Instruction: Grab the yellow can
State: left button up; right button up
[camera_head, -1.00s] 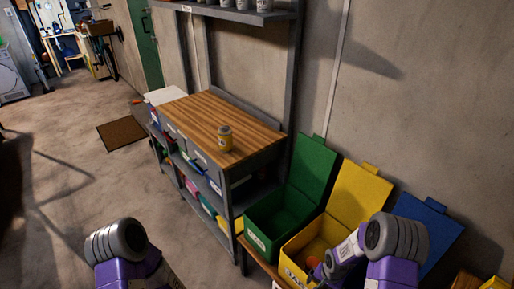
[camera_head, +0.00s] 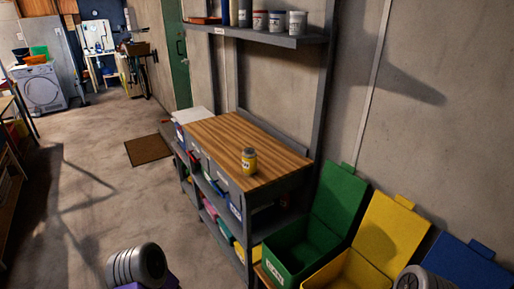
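Parts of my left and right arms show at the bottom edge of the picture, well below and nearer than the can. Neither gripper's fingers are in view.
Green (camera_head: 291,250) and yellow (camera_head: 350,271) open boxes stand right of the bench, with a blue lid (camera_head: 466,263) beyond. A shelf (camera_head: 270,37) with several cans hangs above. A brown mat (camera_head: 148,150) lies on open floor to the left.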

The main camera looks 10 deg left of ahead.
aim_at(249, 155)
jog(key=u, duration=1.85)
jog(key=i, duration=1.95)
jog(key=z, duration=2.1)
